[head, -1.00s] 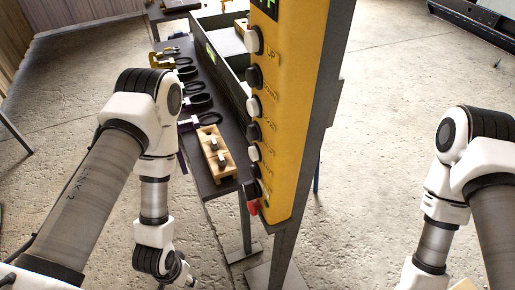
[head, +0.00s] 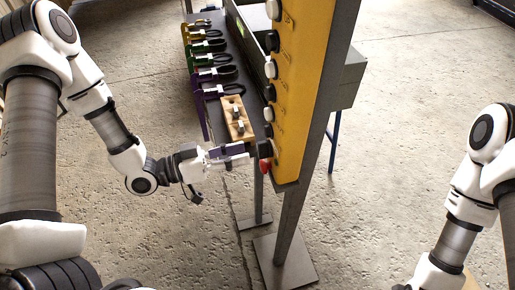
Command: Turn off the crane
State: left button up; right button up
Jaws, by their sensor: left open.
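The crane control is a yellow box (head: 301,95) on a grey post, with a column of white and black buttons down its left side. A red button (head: 265,167) is at its lower end, just below a black button (head: 264,149). My left gripper (head: 242,155) is open, its fingers pointing right at the lower end of this column. Its tips are close to the black and red buttons; I cannot tell whether they touch. My right gripper is out of view; only its arm shows at the right.
A narrow dark bench (head: 211,55) behind the post carries several coloured clamp-like tools and a wooden block (head: 237,120) with metal pieces. A grey post (head: 290,240) with a floor plate stands below the box. The concrete floor (head: 390,150) to the right is clear.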

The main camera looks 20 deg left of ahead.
aim_at(258, 150)
pick_arm(q)
jog(key=x, duration=0.4)
jog(key=shift+s+d+r+p, duration=0.1)
jog(key=shift+s+p, duration=0.05)
jog(key=shift+p, duration=0.2)
jog(key=shift+w+d, duration=0.35)
jog(key=shift+w, duration=0.05)
jog(key=shift+s, duration=0.1)
jog(key=shift+c, duration=0.6)
grip_shut()
jog(key=shift+n, duration=0.5)
jog(key=shift+n+b, duration=0.3)
jog(key=shift+n, duration=0.3)
jog(key=shift+o, duration=0.6)
grip_release()
